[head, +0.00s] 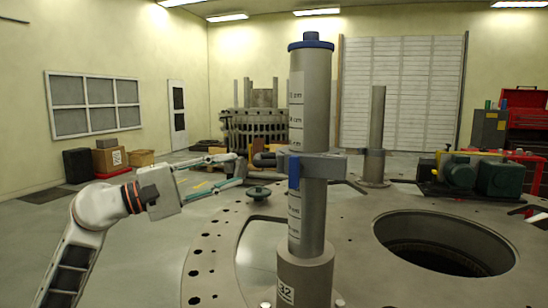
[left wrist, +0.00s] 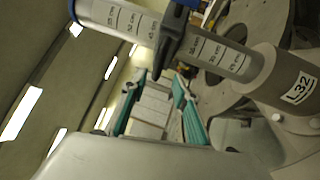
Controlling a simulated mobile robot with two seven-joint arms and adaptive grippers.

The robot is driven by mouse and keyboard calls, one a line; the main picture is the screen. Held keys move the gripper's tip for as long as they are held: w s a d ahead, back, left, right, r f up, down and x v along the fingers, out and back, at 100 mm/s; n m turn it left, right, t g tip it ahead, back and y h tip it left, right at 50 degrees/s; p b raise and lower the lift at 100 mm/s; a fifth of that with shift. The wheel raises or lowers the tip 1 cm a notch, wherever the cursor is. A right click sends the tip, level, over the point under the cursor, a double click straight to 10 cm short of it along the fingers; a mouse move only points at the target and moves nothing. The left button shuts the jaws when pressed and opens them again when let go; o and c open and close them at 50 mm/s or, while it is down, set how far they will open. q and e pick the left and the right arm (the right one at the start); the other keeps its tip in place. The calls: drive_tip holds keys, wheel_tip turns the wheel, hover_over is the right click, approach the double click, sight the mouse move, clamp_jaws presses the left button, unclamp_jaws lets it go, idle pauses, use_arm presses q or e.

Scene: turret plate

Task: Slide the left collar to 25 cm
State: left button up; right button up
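The collar (head: 320,164) is a grey clamp with a blue tab, around a thick upright grey post (head: 315,95) with a blue cap. Labels in cm run down the post above and below the collar; most numbers are too small to read. The post's base carries a tag that reads L32 in the left wrist view (left wrist: 300,88). A dark handle (head: 264,159) sticks out from the collar toward my left gripper (head: 240,170). In the left wrist view my gripper's teal fingers (left wrist: 158,82) are apart, with the collar's handle (left wrist: 160,60) near the gap between their tips. I cannot tell whether they touch it.
The post stands on a round grey plate (head: 215,250) with a large round hole (head: 440,243). A thinner post (head: 376,130), a green motor unit (head: 480,173) and a small dark knob (head: 259,192) are also on the plate. Boxes (head: 110,158) stand by the left wall.

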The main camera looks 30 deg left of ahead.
sight(258, 156)
use_arm(q)
drive_tip(key=p+x, duration=0.1)
drive_tip(key=x, duration=0.3)
drive_tip(key=p+x, duration=0.1)
drive_tip(key=x, duration=0.3)
drive_tip(key=shift+s+r+p, duration=0.1)
drive_tip(key=shift+r+p, duration=0.1)
drive_tip(key=shift+p, duration=0.15)
drive_tip(key=shift+a, duration=0.1)
clamp_jaws()
